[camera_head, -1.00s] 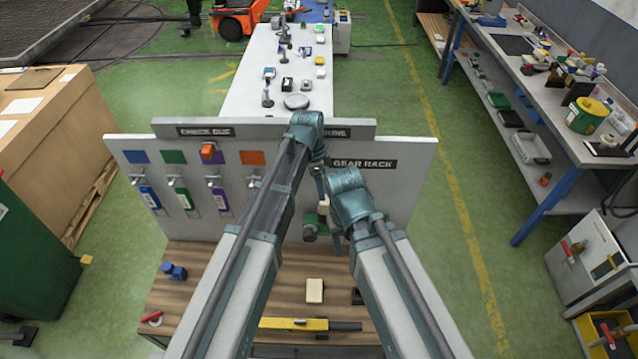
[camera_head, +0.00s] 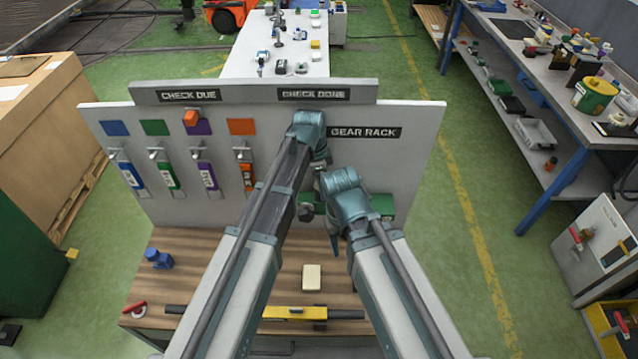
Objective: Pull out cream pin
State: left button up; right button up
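I cannot make out a cream pin for certain; my arms cover the spot below the GEAR RACK label. A green fixture (camera_head: 383,205) is on the lower right of the grey panel, partly hidden behind my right arm. My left gripper (camera_head: 317,178) points down in front of the panel, mostly hidden by its own wrist. My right gripper (camera_head: 333,240) is close beside it and lower, also mostly hidden. Whether either holds anything does not show. A cream block (camera_head: 312,277) lies apart on the wooden bench.
The grey panel (camera_head: 415,150) carries coloured squares and hanging tags on its left. On the wooden bench (camera_head: 200,260) are a blue part (camera_head: 158,258), a red-handled item (camera_head: 134,309) and a yellow tool (camera_head: 295,313). The bench is bare between the blue part and my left arm.

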pick_arm(q)
jog(key=shift+d+f+b, duration=0.1)
jog(key=shift+f+b, duration=0.35)
jog(key=shift+f, duration=0.45)
jog(key=shift+r, duration=0.1)
grip_shut()
